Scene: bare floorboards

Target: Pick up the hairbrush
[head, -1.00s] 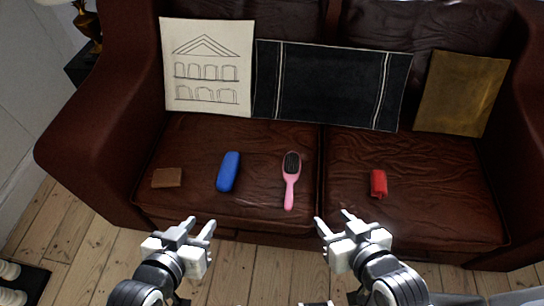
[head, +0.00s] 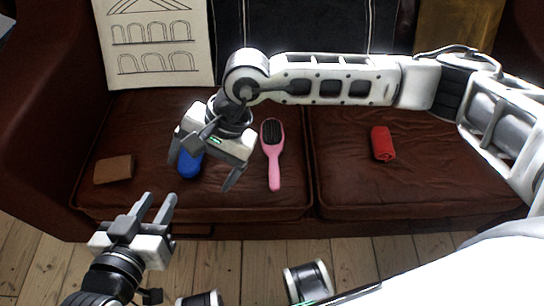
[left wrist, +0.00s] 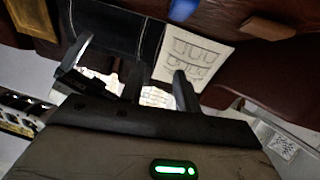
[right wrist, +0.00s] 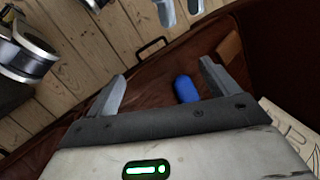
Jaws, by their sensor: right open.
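The pink hairbrush (head: 274,163) with dark bristles facing up lies on the brown leather sofa seat, handle towards the front edge. My right gripper (head: 203,172) hangs above the seat just left of the hairbrush, jaws open and empty, pointing down. It covers part of a blue case (head: 190,165), which shows between its fingers in the right wrist view (right wrist: 186,89). The hairbrush does not show in either wrist view. My left gripper (head: 155,207) is open and empty, low in front of the sofa's front edge, left of my right gripper.
A brown wallet (head: 114,169) lies at the left of the seat and a red rolled item (head: 383,144) at the right. A cushion with a building drawing (head: 158,52) and a dark striped cushion (head: 305,30) lean on the backrest. The seat around the hairbrush's handle is clear.

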